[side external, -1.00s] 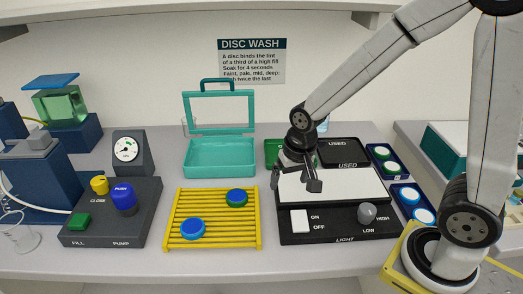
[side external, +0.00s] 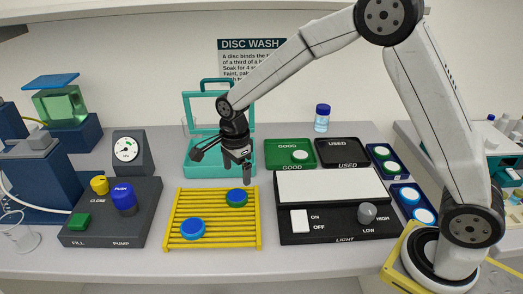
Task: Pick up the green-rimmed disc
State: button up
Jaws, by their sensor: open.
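A disc with a blue face and a green rim (side external: 236,198) lies flat on the yellow slatted rack (side external: 212,243), toward its back right. A second disc, blue with a blue rim (side external: 193,229), lies on the same rack at the front left. My gripper (side external: 238,172) is open and empty, pointing down. In the picture it is just above the green-rimmed disc, apart from it and in front of the teal box. The exact height above the disc is hard to tell.
The open teal box (side external: 196,170) stands behind the rack. The black light panel (side external: 290,236) is to the right. The green GOOD tray (side external: 277,153) holds a pale disc; the black USED tray (side external: 340,147) looks empty. The pump block (side external: 95,230) stands left.

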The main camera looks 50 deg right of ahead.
aim_at(237, 195)
jog(key=shift+w+a+m, duration=0.15)
jog(key=shift+w+m, duration=0.1)
jog(key=shift+m, duration=0.05)
jog(key=shift+f, duration=0.15)
jog(key=shift+f, duration=1.25)
jog(key=shift+f, duration=0.1)
jog(key=shift+s+f, duration=0.1)
jog(key=shift+f, duration=2.35)
jog(key=c, duration=1)
